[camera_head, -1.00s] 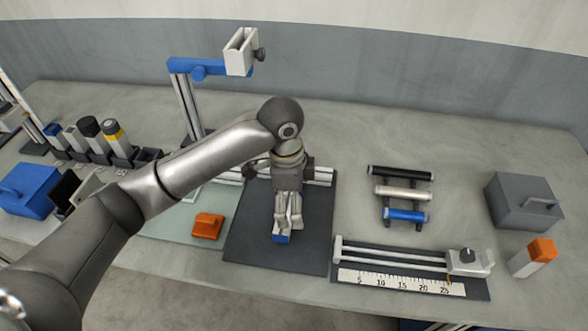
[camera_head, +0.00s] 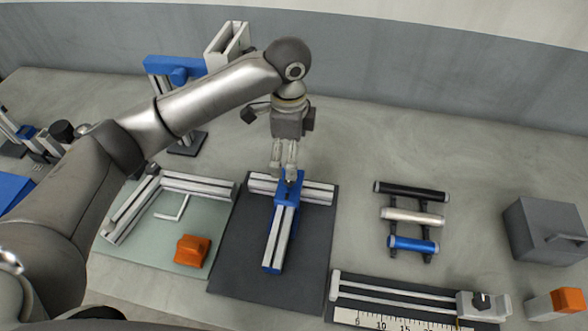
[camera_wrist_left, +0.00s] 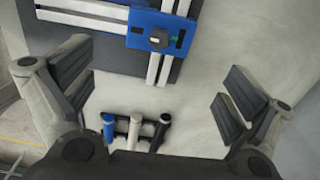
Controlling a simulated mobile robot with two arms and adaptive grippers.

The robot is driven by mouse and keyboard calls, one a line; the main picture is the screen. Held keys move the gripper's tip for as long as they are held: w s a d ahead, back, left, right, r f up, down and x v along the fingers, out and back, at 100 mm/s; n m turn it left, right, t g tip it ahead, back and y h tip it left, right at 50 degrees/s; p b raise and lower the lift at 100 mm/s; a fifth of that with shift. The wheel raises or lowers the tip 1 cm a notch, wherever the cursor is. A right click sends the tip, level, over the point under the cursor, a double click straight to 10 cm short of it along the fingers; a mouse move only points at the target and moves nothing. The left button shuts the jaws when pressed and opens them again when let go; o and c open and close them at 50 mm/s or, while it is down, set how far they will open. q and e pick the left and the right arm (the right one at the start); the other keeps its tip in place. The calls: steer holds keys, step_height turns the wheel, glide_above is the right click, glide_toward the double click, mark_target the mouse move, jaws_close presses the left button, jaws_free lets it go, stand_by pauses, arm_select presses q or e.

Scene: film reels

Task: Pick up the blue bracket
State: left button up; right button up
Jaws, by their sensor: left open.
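The blue bracket (camera_head: 289,188) is a flat plate with a dark knob on it. It lies where two aluminium profiles meet in a T on the dark mat (camera_head: 318,245). In the left wrist view the bracket (camera_wrist_left: 176,24) is near the top, with the dark knob and a small green mark. My left gripper (camera_head: 283,170) points down close to the bracket in the head view. In the left wrist view its fingers (camera_wrist_left: 160,82) are wide apart with nothing between them; I cannot tell its exact height. My right gripper is not in view.
A rack with black, white and blue rollers (camera_head: 412,217) stands right of the mat. A ruled slide (camera_head: 415,304) lies in front. An orange block (camera_head: 192,250) rests on the pale green mat (camera_head: 150,251). A blue-armed stand (camera_head: 176,66) rises behind left. A grey box (camera_head: 545,228) stands far right.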

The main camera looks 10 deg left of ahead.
mark_target(290, 188)
arm_select(q)
steer(key=shift+w+f, duration=0.2)
steer(key=shift+f, duration=0.85)
steer(key=f, duration=0.1)
steer(key=s+f+p, duration=0.1)
steer(key=shift+s+f, duration=0.15)
steer(key=shift+f, duration=0.5)
steer(key=f, duration=0.1)
steer(key=f+p, duration=0.1)
steer(key=f, duration=0.1)
steer(key=f+p, duration=0.1)
steer(key=shift+w+a+f, duration=0.1)
steer(key=shift+w+f, duration=0.15)
steer(key=shift+w, duration=0.1)
steer(key=shift+f, duration=0.3)
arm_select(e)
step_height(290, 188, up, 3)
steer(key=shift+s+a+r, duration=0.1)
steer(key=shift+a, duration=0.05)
arm_select(q)
steer(key=shift+c, duration=0.3)
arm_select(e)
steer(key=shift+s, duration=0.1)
